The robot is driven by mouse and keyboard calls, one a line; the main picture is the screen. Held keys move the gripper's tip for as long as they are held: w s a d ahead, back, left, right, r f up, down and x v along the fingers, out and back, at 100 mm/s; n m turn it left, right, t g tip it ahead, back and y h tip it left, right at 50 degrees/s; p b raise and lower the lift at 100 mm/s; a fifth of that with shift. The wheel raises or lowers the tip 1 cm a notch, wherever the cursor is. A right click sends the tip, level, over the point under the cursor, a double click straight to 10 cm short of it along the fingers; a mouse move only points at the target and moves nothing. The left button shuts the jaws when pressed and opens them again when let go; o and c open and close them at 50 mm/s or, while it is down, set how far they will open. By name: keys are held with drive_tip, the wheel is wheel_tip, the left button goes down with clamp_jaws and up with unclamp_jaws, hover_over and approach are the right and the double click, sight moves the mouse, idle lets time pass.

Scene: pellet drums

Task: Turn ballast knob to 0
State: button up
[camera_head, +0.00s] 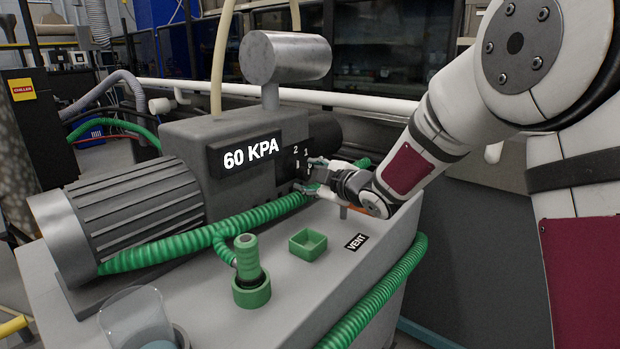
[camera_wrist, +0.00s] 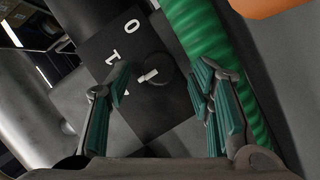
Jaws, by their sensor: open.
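The ballast knob (camera_wrist: 150,84) is a round black knob with a short white bar, on a dark plate (camera_wrist: 110,35) in the wrist view. The plate carries a 0 and a 1, and another mark is partly hidden behind my left finger. The bar slants, its left end lower and toward the partly hidden mark, not toward the 0. My gripper (camera_wrist: 161,76) is open, with the knob between its fingers in the picture. I cannot tell whether they touch it. In the head view my gripper (camera_head: 312,178) is at the pump's dial face and hides the knob.
The pump (camera_head: 185,130) shows "60 KPA" and stands on a grey cabinet top. A green ribbed hose (camera_wrist: 205,35) runs close beside the plate. A green fitting (camera_head: 250,275), a small green square cup (camera_head: 308,244) and a VENT label (camera_head: 356,242) are in front. A clear vessel (camera_head: 135,320) stands at the near left.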

drive_tip(key=shift+w+a, duration=0.2)
clamp_jaws()
